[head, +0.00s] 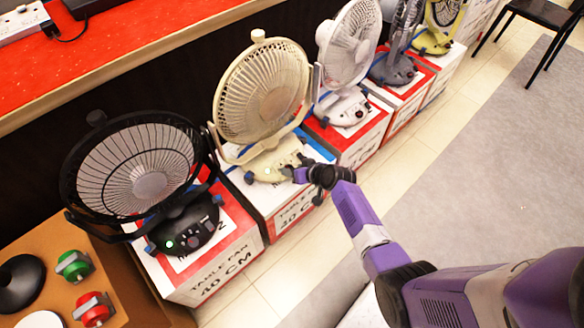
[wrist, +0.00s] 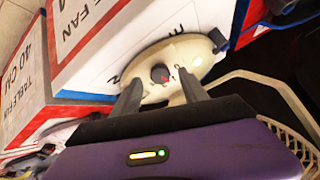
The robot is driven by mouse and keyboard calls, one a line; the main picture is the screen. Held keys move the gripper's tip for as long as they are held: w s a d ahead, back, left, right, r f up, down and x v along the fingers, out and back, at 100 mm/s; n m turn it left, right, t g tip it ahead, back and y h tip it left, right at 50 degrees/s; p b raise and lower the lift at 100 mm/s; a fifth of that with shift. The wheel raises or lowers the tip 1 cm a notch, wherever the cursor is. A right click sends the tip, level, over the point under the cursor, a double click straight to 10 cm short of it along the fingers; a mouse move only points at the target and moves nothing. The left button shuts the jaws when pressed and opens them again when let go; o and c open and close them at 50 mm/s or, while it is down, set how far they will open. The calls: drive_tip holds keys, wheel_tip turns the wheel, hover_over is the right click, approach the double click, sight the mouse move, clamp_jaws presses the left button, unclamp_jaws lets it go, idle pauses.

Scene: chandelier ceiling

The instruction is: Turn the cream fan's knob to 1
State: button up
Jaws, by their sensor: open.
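The cream fan (head: 262,95) stands on a box in the head view, between a black fan and a white fan. Its oval cream base (wrist: 186,52) fills the middle of the wrist view. The dark round knob (wrist: 159,74), with a red mark, sits on that base. My gripper (wrist: 158,88) is open, with its two dark fingers on either side of the knob in the picture. I cannot tell whether the fingers touch it. In the head view my gripper (head: 304,172) is at the front of the cream fan's base and hides part of it.
The black fan (head: 135,170), with a green light on its base, stands on a box to the left. The white fan (head: 347,50) and more fans stand to the right. A wooden board with a green knob (head: 73,265) is at lower left. Open floor (head: 480,150) lies to the right.

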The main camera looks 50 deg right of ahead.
drive_tip(key=p+v, duration=0.1)
drive_tip(key=v, duration=0.4)
drive_tip(key=shift+s+r, duration=0.25)
drive_tip(key=shift+s, duration=0.05)
wheel_tip(320, 180, up, 10)
drive_tip(key=s+d+t+h, duration=0.2)
drive_tip(key=t+h, duration=0.1)
drive_tip(key=h, duration=0.1)
drive_tip(key=s+a+r+n+t+y, duration=0.1)
drive_tip(key=s+a+r+n+y, duration=0.2)
drive_tip(key=s+a+r, duration=1)
drive_tip(key=s+a+r+n+t+y, duration=0.25)
drive_tip(key=s+a+r, duration=0.55)
drive_tip(key=s+a, duration=0.45)
wheel_tip(320, 180, up, 13)
drive_tip(key=s+d+g+p, duration=0.1)
drive_tip(key=s+p, duration=0.1)
drive_tip(key=p, duration=1.1)
drive_tip(key=shift+d, duration=0.4)
